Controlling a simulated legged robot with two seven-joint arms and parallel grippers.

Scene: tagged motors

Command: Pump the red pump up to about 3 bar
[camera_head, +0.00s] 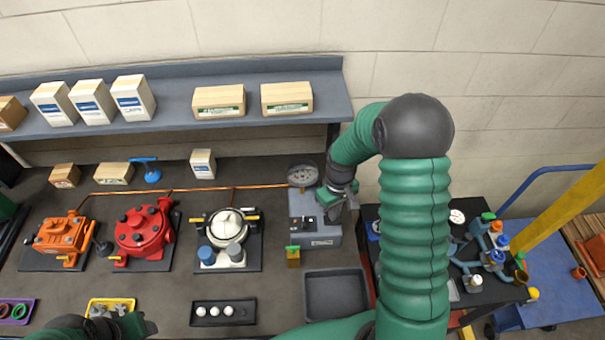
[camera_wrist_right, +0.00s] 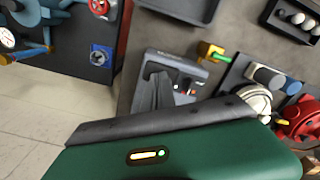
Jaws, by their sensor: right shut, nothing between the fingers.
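The red pump (camera_head: 143,230) sits on a dark base plate at the left of the bench, between an orange unit and a white one. Part of it shows at the right edge of the wrist view (camera_wrist_right: 300,118). A grey control box (camera_head: 314,230) with small switches stands right of centre, with a round gauge (camera_head: 303,175) behind it; its reading is too small to tell. My right gripper (camera_head: 331,207) is shut and empty over the right part of the box. My left gripper (camera_head: 145,326) is partly in view at the bottom edge, and its jaws are unclear.
A white-topped unit (camera_head: 228,228) stands between the red pump and the box. An empty dark tray (camera_head: 336,295) and a tray of white balls (camera_head: 224,312) lie in front. A brass block (camera_head: 293,256) with a green top is beside the box. A shelf (camera_head: 180,103) holds cartons.

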